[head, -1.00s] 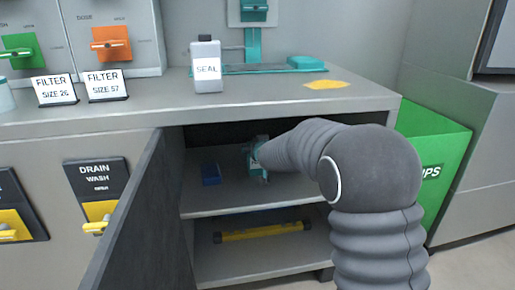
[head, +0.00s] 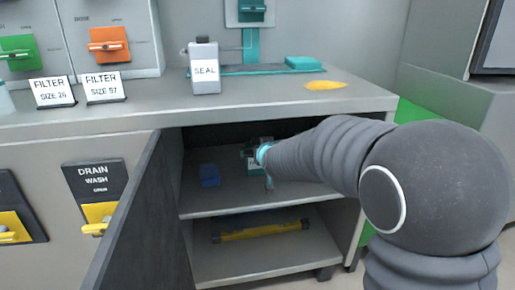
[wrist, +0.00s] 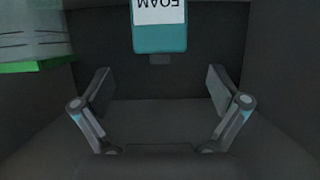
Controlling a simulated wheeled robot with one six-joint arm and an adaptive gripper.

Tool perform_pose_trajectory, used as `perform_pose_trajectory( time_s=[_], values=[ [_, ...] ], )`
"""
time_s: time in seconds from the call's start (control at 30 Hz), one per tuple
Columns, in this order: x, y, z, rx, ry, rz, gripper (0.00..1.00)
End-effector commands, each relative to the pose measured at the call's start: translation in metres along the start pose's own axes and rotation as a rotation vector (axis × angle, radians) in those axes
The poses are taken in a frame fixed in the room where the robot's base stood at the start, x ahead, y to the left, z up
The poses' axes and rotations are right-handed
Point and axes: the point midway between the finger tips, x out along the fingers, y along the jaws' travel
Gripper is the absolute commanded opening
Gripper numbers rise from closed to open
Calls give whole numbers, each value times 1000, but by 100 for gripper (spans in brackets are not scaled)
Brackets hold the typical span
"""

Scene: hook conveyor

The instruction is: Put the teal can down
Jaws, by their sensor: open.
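The teal can (wrist: 158,38) has a white label reading FOAM, upside down in the wrist view, where the can's far end is cut off at the top edge. In the head view the can (head: 253,163) is on the upper shelf inside the open cabinet, partly hidden by my gripper. My gripper (wrist: 160,88) is open, its two fingers spread wide with nothing between them. The can is beyond the fingertips and not touching them. In the head view my gripper (head: 265,165) is in front of the can, at the end of my arm.
A blue item (head: 209,175) lies left of the can on the upper shelf (head: 225,203). A yellow tube (head: 260,231) lies on the lower shelf. The dark cabinet door (head: 135,225) stands open at the left. A green-edged thing (wrist: 38,66) shows at upper left in the wrist view.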

Motion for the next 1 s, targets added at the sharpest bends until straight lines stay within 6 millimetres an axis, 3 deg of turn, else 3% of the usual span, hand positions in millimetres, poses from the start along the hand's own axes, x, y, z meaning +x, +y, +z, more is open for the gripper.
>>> perform_pose_trajectory(
  time_s=[0.2, 0.53, 0.63, 0.77, 1.0],
  values=[
    [-27, 0, 0, -1, 0, 0, 98],
    [-37, 1, 0, 1, -3, 0, 98],
    [-50, 8, 0, 5, -24, 3, 98],
    [-92, 26, 6, 22, -91, 11, 98],
    [-200, 61, 45, 64, -281, 50, 98]
  ],
)
